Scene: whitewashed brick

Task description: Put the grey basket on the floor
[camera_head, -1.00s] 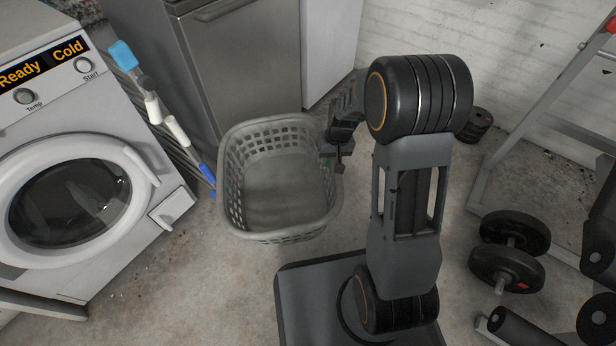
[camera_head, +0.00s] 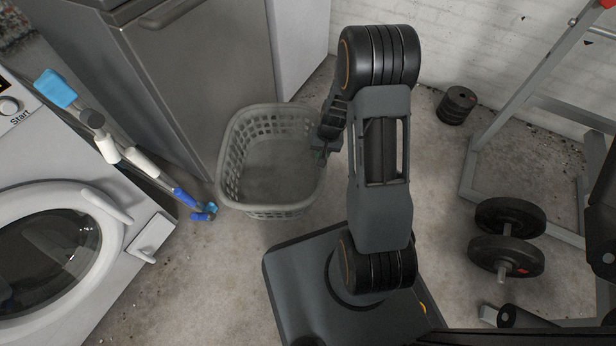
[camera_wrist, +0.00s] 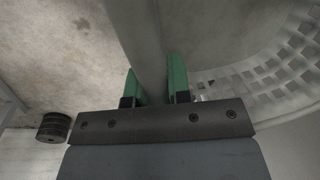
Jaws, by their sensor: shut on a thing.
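The grey basket (camera_head: 232,185) is an empty, open-topped plastic laundry basket with slotted walls. It stands upright in the head view, in front of the grey cabinet and left of my arm. My gripper (camera_head: 321,150) is at the basket's right rim. In the wrist view, my gripper's green fingers (camera_wrist: 158,86) are closed on either side of the rim, and the basket's slotted wall (camera_wrist: 250,82) curves off to the right. Whether the basket's underside touches the floor (camera_head: 215,275) is hard to tell.
A washing machine (camera_head: 130,225) and a blue-and-white mop-like tool (camera_head: 110,150) are at left. The grey cabinet (camera_head: 205,70) is behind the basket. Dumbbell weights (camera_head: 506,256), a black weight stack (camera_head: 457,105) and a metal frame (camera_head: 480,165) are at right. Floor is bare front left.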

